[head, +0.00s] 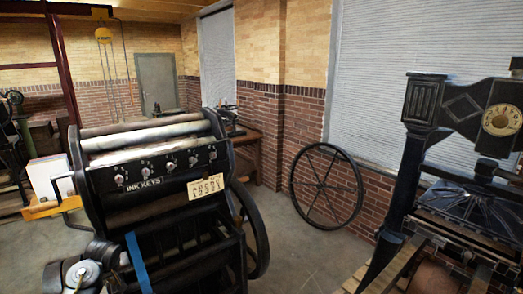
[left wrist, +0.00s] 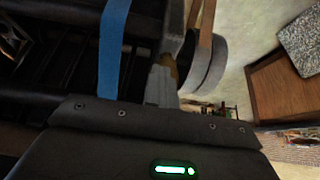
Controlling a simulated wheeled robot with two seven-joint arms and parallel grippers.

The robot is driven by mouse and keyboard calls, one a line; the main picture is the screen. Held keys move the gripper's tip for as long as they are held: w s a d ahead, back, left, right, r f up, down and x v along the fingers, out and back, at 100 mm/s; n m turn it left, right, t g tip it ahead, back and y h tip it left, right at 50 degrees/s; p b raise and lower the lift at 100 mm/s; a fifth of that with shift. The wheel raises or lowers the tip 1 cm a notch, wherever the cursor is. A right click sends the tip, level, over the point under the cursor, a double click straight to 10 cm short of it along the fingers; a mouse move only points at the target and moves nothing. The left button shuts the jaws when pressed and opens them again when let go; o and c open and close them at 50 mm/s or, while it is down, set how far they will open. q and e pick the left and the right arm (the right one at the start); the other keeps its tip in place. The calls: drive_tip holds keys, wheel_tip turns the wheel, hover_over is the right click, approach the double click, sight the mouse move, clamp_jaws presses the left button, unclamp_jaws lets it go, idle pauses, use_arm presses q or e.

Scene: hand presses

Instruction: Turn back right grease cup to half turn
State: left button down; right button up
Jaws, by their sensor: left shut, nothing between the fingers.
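The black press (head: 165,165) with a row of round ink-key knobs and an "INK KEYS" label stands left of centre in the head view. I cannot pick out a back right grease cup on it for sure. In the left wrist view, my left gripper (left wrist: 164,78) shows only as narrow grey fingers beyond its dark housing; it is shut and empty. Its tips are near a grey round part (left wrist: 205,65) with a brown band; I cannot tell whether they touch. A blue strip (left wrist: 112,45) hangs beside the gripper, and a blue strip also shows in the head view (head: 138,262). My right gripper is out of view.
A spoked black wheel (head: 326,186) leans near the brick wall. Open floor lies between the presses.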

use_arm(q)
drive_tip(key=shift+s+a+r+p, duration=0.2)
drive_tip(key=shift+a+p, duration=0.1)
drive_tip(key=shift+p, duration=0.3)
drive_tip(key=shift+s+a+f, duration=0.15)
drive_tip(key=shift+s+a, duration=0.3)
drive_tip(key=shift+a, duration=0.1)
drive_tip(key=shift+s+a, duration=0.15)
drive_tip(key=shift+a, duration=0.1)
drive_tip(key=shift+s+d+f, duration=0.1)
drive_tip(key=shift+s, duration=0.2)
idle(0.4)
wheel_tip(320, 180, up, 6)
idle(0.5)
